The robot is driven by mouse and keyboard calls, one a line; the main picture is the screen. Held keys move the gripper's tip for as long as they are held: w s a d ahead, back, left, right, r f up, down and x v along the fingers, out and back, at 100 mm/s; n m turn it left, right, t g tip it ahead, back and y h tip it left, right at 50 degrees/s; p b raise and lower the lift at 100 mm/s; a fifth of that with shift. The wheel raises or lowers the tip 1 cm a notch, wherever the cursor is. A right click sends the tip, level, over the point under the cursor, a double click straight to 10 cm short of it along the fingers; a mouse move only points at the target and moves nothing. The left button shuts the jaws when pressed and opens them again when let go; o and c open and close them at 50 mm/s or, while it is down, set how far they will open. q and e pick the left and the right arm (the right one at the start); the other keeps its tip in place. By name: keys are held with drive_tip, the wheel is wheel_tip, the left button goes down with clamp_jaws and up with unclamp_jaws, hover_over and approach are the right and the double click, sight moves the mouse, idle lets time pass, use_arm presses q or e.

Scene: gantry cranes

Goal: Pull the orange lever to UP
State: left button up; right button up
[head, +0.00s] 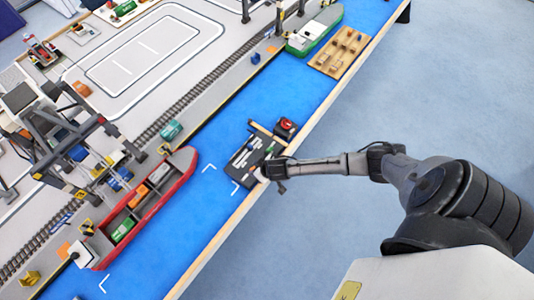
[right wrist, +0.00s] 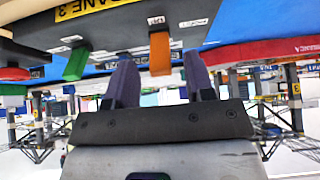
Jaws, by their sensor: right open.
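The black control panel (head: 243,160) lies at the near edge of the blue water strip in the head view; its levers are too small to tell there. In the right wrist view, which looks upside down, the orange lever (right wrist: 160,53) sticks out from the panel (right wrist: 215,22). My right gripper (right wrist: 161,80) is open, and the lever shows between its two fingertips, with a gap on each side. I cannot tell whether it is deep between the fingers. In the head view my right gripper (head: 270,173) is at the panel's near edge. My left gripper is not in view.
A green lever (right wrist: 77,63) stands beside the orange one. A red button (head: 286,126) is at the panel's end. A yellow crane label (right wrist: 95,8) is on the panel. A red ship (head: 178,172) and a gantry crane (head: 60,125) stand to the left. The floor at right is clear.

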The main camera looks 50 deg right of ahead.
drive_tip(key=p+v, duration=0.1)
drive_tip(key=v, duration=1.1)
drive_tip(key=shift+s+r, duration=0.1)
drive_tip(key=shift+s, duration=0.05)
idle(0.9)
idle(0.7)
idle(0.7)
